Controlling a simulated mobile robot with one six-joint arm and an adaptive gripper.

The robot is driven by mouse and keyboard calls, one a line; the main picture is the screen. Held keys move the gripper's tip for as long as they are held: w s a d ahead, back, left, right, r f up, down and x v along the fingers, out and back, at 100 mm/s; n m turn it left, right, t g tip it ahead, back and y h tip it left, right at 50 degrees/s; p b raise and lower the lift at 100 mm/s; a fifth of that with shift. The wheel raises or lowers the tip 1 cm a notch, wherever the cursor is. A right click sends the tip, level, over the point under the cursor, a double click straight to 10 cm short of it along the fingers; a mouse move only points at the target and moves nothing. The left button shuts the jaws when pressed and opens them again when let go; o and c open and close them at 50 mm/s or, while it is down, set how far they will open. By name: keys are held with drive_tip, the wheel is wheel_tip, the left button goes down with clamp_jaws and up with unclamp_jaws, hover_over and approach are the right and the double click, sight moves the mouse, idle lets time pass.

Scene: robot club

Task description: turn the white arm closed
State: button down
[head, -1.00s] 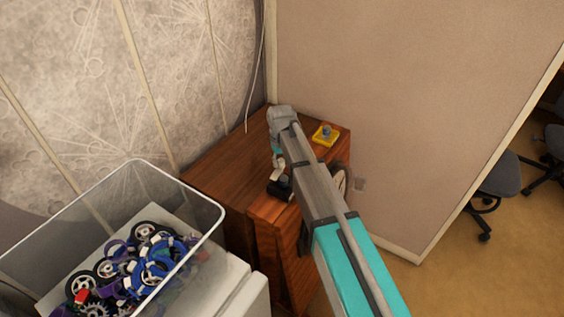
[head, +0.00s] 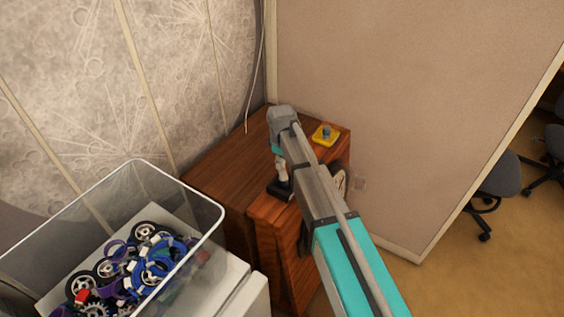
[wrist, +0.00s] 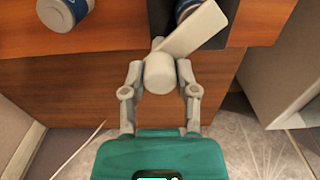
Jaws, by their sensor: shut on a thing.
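The white arm (wrist: 193,32) is a flat bar with a round, knob-like end (wrist: 160,75). In the wrist view it slants from the knob up and right across a blue-and-white cylinder on a dark base. My gripper (wrist: 160,68) is shut on the knob, with one finger on each side. In the head view my gripper (head: 281,166) is small and partly behind my arm, just above the black base (head: 279,189) near the front edge of the wooden cabinet. The white arm cannot be told clearly from my fingers there.
The wooden cabinet (head: 215,170) has a clear top on the left. A yellow piece (head: 324,136) with a small cylinder stands at the back right. A blue-and-white can (wrist: 65,12) shows in the wrist view. A clear bin of wheels (head: 213,212) stands front left. Walls close the corner behind.

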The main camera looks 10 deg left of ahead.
drive_tip(key=shift+s, duration=0.1)
drive_tip(key=shift+c, duration=2.3)
unclamp_jaws()
drive_tip(key=shift+o, duration=0.4)
drive_tip(key=s+d+m, duration=0.4)
drive_tip(key=s+d, duration=0.1)
drive_tip(key=d, duration=0.6)
drive_tip(key=s+d+m, duration=0.5)
drive_tip(key=d, duration=0.7)
drive_tip(key=s+d+m, duration=0.5)
drive_tip(key=s+d, duration=0.1)
drive_tip(key=d, duration=0.5)
drive_tip(key=shift+d, duration=0.15)
drive_tip(key=shift+s, duration=0.1)
